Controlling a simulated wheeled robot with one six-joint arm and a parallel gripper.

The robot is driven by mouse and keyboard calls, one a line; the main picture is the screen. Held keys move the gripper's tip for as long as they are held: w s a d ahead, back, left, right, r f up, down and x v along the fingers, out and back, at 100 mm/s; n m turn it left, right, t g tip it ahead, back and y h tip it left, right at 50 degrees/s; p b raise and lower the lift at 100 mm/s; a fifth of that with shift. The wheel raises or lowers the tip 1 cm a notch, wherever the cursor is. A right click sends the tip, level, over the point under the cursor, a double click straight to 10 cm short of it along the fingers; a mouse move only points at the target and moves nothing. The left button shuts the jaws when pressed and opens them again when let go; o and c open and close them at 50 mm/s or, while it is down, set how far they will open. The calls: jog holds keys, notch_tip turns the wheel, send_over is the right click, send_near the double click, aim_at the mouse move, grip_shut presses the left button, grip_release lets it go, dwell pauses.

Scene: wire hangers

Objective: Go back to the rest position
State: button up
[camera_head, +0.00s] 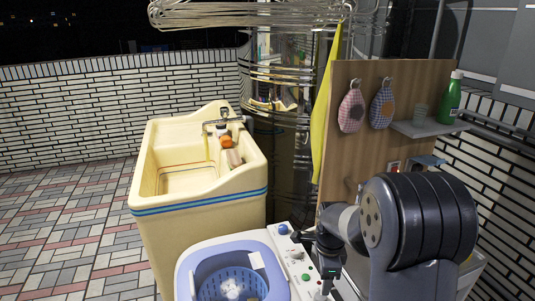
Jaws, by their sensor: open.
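My gripper (318,262) is low in the right half of the head view, beside the control panel of the washing machine (221,248). It is open, and I see nothing held in it. My dark arm fills the lower right and partly hides the panel and the wooden board. Many wire hangers (240,14) hang in a bunch along the top of the view, well above and apart from my gripper.
A cream sink (200,215) with bottles on its ledge stands left of centre. A wooden board (347,95) holds two patterned mitts and a shelf (430,128) with a green bottle (450,98). A yellow cloth (325,110) hangs beside it. Tiled floor (65,230) is clear at left.

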aim_at(321, 296)
notch_tip(321, 296, down, 7)
jog(key=shift+f+b, duration=0.15)
jog(key=shift+b, duration=0.35)
jog(key=shift+f+n, duration=0.15)
jog(key=shift+n, duration=0.15)
jog(key=n, duration=0.6)
jog(key=shift+p, duration=0.3)
jog(key=n, duration=0.6)
jog(key=shift+p, duration=0.3)
jog(key=n+p, duration=0.1)
jog(key=n, duration=0.4)
jog(key=n+p, duration=0.1)
jog(key=n, duration=0.4)
jog(key=shift+n, duration=0.4)
